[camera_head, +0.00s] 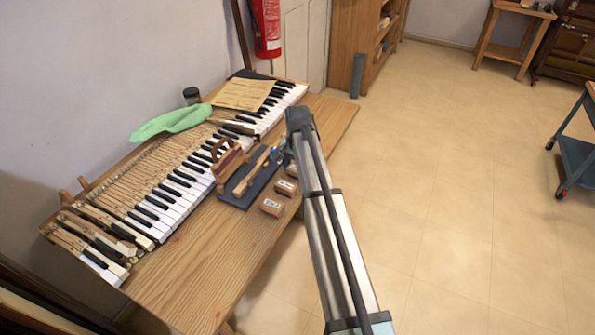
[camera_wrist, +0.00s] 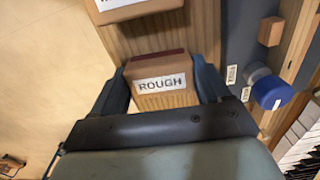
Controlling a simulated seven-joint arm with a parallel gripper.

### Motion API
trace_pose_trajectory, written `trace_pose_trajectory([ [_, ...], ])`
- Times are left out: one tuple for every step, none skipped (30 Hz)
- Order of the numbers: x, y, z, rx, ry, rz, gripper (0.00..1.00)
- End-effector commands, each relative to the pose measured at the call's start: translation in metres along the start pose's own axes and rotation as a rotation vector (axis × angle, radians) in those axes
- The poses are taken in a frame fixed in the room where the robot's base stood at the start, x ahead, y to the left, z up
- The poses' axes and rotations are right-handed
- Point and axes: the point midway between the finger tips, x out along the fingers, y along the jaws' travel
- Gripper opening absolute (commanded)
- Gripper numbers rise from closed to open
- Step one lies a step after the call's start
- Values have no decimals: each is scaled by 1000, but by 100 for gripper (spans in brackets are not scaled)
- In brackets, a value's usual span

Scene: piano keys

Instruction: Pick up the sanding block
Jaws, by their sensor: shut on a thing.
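A wooden sanding block (camera_wrist: 163,84) with a reddish-brown top edge and a white label reading ROUGH sits between the two fingers of my gripper (camera_wrist: 164,74) in the wrist view. The dark fingers are shut on its two sides. A second block (camera_wrist: 128,10) with a cut-off label lies just beyond it. In the head view, two labelled blocks (camera_head: 286,188) and (camera_head: 271,207) lie on the bench near its front edge. My arm covers most of the gripper there. I cannot tell whether the held block is clear of the bench.
A dark mat (camera_head: 238,195) with wooden tools lies beside the blocks. A blue-capped round item (camera_wrist: 271,91) is on it. The piano keyboard (camera_head: 165,205) runs along the bench (camera_head: 205,265), with a green cloth (camera_head: 172,123) behind. Open floor lies to the right.

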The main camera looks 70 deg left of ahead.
Motion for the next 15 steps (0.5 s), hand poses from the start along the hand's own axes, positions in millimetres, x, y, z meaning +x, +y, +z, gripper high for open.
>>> trace_pose_trajectory([
  [-1, 0, 0, 0, 0, 0, 46],
  [-2, 0, 0, 0, 0, 0, 46],
  [-4, 0, 0, 0, 1, -1, 46],
  [-7, 0, 0, 0, 1, -1, 46],
  [-10, 0, 0, 0, 1, -1, 46],
  [-16, 0, 0, 0, 2, -1, 46],
  [-20, 0, 0, 0, 1, -1, 46],
  [-25, 0, 0, 0, 1, -1, 46],
  [-32, 0, 0, 0, 1, -1, 46],
  [-37, -1, -1, 0, 2, -1, 46],
  [-43, -1, -1, 0, 2, -1, 46],
  [-50, 0, -1, 0, 1, -1, 46],
  [-55, 0, 0, -1, 1, -1, 46],
  [-60, -1, -1, -1, 1, -1, 46],
  [-67, -1, -1, -1, 1, -1, 46],
])
